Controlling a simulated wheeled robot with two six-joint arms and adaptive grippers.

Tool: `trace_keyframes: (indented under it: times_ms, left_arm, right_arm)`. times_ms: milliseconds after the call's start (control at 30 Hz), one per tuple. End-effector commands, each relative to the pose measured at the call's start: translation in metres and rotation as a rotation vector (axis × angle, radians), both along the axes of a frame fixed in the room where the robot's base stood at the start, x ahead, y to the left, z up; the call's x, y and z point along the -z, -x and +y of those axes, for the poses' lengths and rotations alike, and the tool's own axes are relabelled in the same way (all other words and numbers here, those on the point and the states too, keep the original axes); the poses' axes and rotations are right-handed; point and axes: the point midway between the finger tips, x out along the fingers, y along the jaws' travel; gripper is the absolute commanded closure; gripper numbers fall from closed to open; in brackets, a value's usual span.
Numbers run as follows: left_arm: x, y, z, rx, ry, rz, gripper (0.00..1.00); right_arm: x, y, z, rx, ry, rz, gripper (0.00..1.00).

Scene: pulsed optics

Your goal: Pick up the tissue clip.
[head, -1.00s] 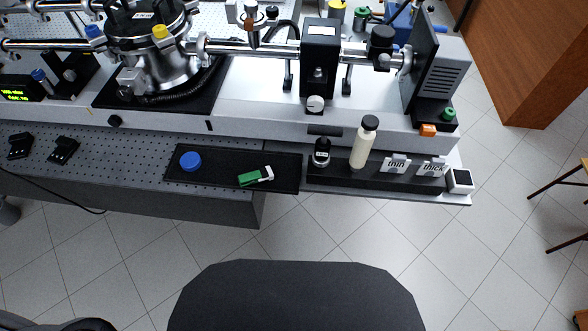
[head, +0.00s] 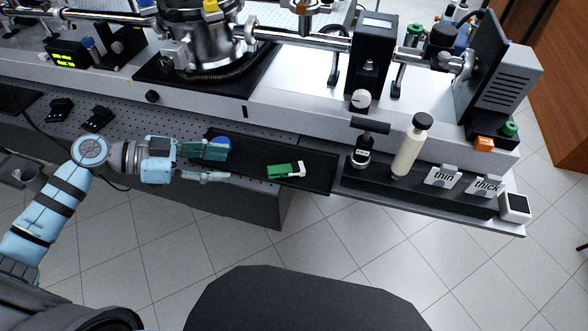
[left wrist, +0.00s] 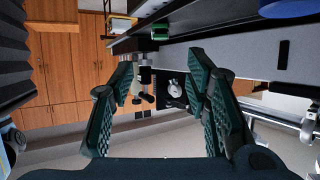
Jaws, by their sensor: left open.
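The tissue clip, a green clip with a white piece at its right end (head: 281,171), lies on the black mat (head: 318,172) at the front of the bench in the head view. My left gripper (head: 227,165) is open and empty, left of the clip and apart from it, with its fingers pointing right toward it. One finger partly covers the blue round cap (head: 223,141). In the left wrist view the open fingers (left wrist: 162,68) have nothing between them. My right gripper is not in view.
Metal optics stand behind the mat. Open floor lies in front of the bench.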

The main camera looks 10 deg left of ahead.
Motion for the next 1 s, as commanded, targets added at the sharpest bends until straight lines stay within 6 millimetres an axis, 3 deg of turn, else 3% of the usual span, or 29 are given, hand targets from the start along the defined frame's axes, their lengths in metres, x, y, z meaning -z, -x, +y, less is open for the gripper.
trace_keyframes:
  times_ms: [200, 533, 800, 833, 1000]
  left_arm:
    - [0.02, -0.022, -0.048, -0.001, 0.008, 0.001, 0.57]
    - [0.042, -0.044, -0.093, 0.0, 0.006, 0.004, 0.57]
    - [0.049, -0.048, -0.102, -0.002, 0.0, 0.004, 0.57]
    - [0.049, -0.048, -0.102, -0.002, 0.0, 0.004, 0.58]
    - [0.049, -0.048, -0.101, -0.002, 0.001, 0.004, 0.85]
  right_arm:
    - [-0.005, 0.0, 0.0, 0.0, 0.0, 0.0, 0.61]
    - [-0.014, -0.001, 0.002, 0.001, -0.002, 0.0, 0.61]
    - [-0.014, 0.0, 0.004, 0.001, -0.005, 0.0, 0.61]
    - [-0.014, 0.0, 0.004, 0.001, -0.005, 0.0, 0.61]
    - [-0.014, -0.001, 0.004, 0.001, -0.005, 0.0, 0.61]
